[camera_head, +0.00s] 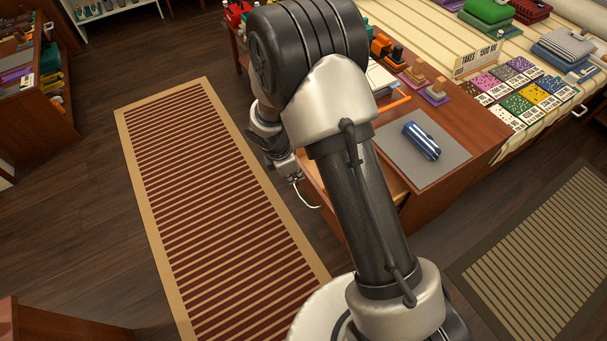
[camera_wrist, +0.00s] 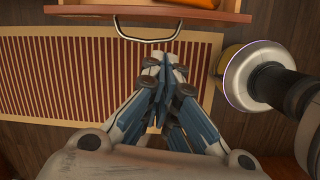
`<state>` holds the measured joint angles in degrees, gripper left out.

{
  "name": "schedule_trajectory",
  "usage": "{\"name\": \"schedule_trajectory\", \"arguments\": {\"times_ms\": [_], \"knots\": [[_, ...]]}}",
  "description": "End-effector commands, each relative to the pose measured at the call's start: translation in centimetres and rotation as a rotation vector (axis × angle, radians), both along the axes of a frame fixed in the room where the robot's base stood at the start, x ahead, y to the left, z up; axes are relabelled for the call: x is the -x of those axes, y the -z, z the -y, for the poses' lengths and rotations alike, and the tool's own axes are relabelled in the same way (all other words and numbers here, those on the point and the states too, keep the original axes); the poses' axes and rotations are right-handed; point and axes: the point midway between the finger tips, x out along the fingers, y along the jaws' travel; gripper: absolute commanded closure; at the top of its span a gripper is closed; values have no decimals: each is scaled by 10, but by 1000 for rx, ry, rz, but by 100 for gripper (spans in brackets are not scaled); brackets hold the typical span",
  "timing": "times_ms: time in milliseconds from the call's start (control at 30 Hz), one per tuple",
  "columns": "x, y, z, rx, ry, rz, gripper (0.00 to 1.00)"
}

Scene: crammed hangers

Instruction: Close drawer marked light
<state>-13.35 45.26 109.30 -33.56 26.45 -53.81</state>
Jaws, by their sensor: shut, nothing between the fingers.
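A wooden drawer (camera_head: 311,178) stands partly open from the desk in the head view, half hidden behind my arm. Its front (camera_wrist: 75,11) runs across the top of the wrist view, and an orange thing shows inside. A curved metal handle (camera_wrist: 148,40) hangs from that front; it also shows in the head view (camera_head: 308,201). No marking on the drawer is readable. My gripper (camera_wrist: 165,64) is shut and empty, with its fingertips just below the handle in the wrist view. I cannot tell whether they touch it. In the head view my arm mostly hides the gripper.
A red striped rug (camera_head: 205,190) lies on open floor to the left. A table with fabric swatches (camera_head: 517,105) stands at the right.

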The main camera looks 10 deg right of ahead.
Motion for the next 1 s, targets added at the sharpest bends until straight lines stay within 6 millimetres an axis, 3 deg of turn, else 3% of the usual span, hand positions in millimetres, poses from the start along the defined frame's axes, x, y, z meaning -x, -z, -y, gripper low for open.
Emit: {"name": "schedule_trajectory", "arguments": {"times_ms": [33, 100, 467, 800, 1000], "knots": [[2, 23, -3, 9, -53, -28, 100], [3, 43, -7, 13, -112, -49, 100], [4, 89, -4, 19, -177, -75, 100], [-1, 160, 12, 19, -175, -74, 100], [-11, 160, 39, 18, -169, -70, 100]]}}
